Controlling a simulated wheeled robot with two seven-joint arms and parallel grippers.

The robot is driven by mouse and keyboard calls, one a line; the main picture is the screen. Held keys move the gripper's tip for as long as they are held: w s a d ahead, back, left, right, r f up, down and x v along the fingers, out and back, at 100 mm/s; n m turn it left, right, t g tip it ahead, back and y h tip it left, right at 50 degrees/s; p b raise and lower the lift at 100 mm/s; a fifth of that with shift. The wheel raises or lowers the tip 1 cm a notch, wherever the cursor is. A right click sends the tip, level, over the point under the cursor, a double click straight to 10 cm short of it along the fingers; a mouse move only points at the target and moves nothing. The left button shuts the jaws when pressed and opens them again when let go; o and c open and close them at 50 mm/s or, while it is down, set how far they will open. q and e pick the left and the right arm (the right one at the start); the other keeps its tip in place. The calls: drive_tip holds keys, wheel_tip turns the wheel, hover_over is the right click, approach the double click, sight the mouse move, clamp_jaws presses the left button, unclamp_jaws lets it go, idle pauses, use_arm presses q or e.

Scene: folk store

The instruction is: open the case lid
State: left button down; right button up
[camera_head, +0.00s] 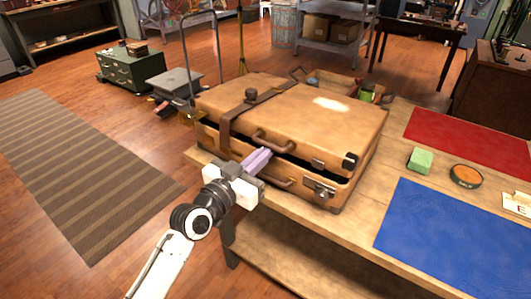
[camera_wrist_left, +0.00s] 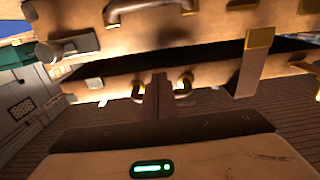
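The tan suitcase-like case (camera_head: 229,144) lies on the wooden table with its lid (camera_head: 300,110) slightly raised, leaving a dark gap along the front. A brown strap runs over the lid's left part, and a handle (camera_head: 272,142) is on the lid's front. My left gripper (camera_head: 257,160) is at the front middle, its pale purple fingers close together with their tips at the gap. In the left wrist view the fingers (camera_wrist_left: 158,95) look shut, between the ends of a handle (camera_wrist_left: 183,88); I see nothing clearly pinched. The fingertips are partly hidden. My right gripper is out of view.
A blue mat (camera_head: 445,240), a red mat (camera_head: 470,140), a green block (camera_head: 420,160) and a round orange-topped tin (camera_head: 465,176) lie right of the case. A wooden tray with a green mug (camera_head: 367,92) is behind it. Floor to the left is mostly clear.

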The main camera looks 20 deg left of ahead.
use_arm(q)
drive_tip(key=shift+r, duration=0.35)
drive_tip(key=shift+w+r+p, duration=0.15)
drive_tip(key=shift+r+p, duration=1.15)
drive_tip(key=shift+w+d+r+p, duration=0.1)
drive_tip(key=shift+w+r+p, duration=0.1)
drive_tip(key=shift+r+p, duration=0.8)
drive_tip(key=shift+r+b, duration=0.25)
drive_tip(key=shift+b, duration=0.05)
drive_tip(key=shift+r, duration=0.1)
drive_tip(key=shift+w+d+r, duration=0.1)
drive_tip(key=shift+w+r, duration=0.05)
drive_tip(key=shift+r, duration=0.45)
drive_tip(key=shift+w+d+r, duration=0.1)
drive_tip(key=shift+w+r, duration=0.05)
drive_tip(key=shift+r, duration=0.4)
